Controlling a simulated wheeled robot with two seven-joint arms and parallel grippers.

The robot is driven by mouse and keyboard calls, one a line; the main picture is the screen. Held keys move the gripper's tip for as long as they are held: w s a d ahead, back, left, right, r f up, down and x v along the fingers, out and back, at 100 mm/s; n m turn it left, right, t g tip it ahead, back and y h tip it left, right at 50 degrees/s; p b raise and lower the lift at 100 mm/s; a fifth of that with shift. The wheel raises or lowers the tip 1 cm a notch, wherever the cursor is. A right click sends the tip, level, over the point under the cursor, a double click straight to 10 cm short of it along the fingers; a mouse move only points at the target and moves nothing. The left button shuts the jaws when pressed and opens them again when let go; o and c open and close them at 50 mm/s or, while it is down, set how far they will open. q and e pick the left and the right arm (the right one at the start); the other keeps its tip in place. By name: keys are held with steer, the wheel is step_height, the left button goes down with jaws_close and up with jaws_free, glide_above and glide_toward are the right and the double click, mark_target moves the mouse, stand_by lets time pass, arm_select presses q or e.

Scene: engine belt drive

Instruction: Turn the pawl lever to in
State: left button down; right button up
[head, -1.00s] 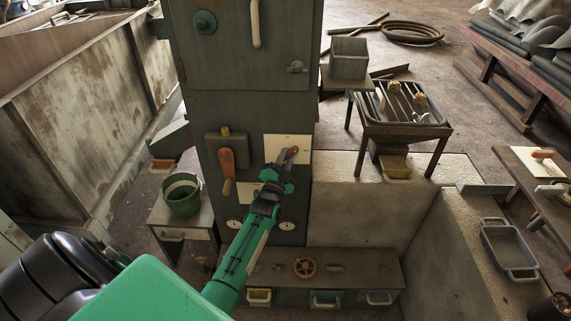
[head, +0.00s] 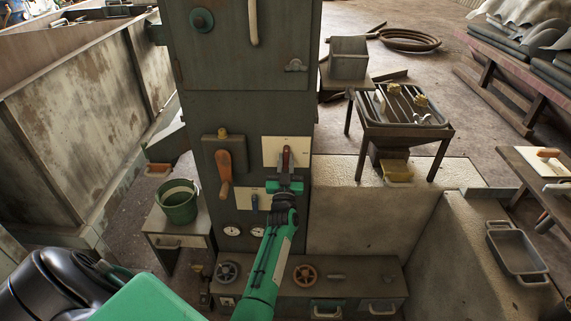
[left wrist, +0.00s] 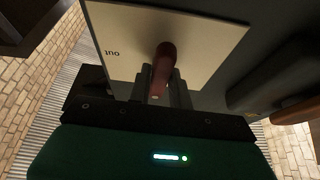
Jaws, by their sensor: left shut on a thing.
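The red pawl lever (head: 286,156) is on a white plate (head: 301,146) on the front of the dark green cabinet. It stands about upright in the head view. My left gripper (head: 286,175) is at the lever from below and is shut on it. In the left wrist view the lever's red-brown knob (left wrist: 164,58) sticks out between the fingers (left wrist: 158,92). The plate (left wrist: 205,40) there carries letters at its left that seem to read "out". The fingers hide the lever's lower part. My right gripper is not in view.
An orange-handled crank (head: 225,170) is left of the plate. A bench with handwheels (head: 304,273) stands at the cabinet's foot. A green bucket (head: 179,205) stands at left.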

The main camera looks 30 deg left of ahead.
arm_select(q)
steer(key=shift+f+n, duration=0.15)
steer(key=shift+n, duration=0.25)
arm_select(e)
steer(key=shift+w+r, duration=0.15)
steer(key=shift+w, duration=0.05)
arm_select(q)
steer(key=c, duration=1.3)
jaws_free()
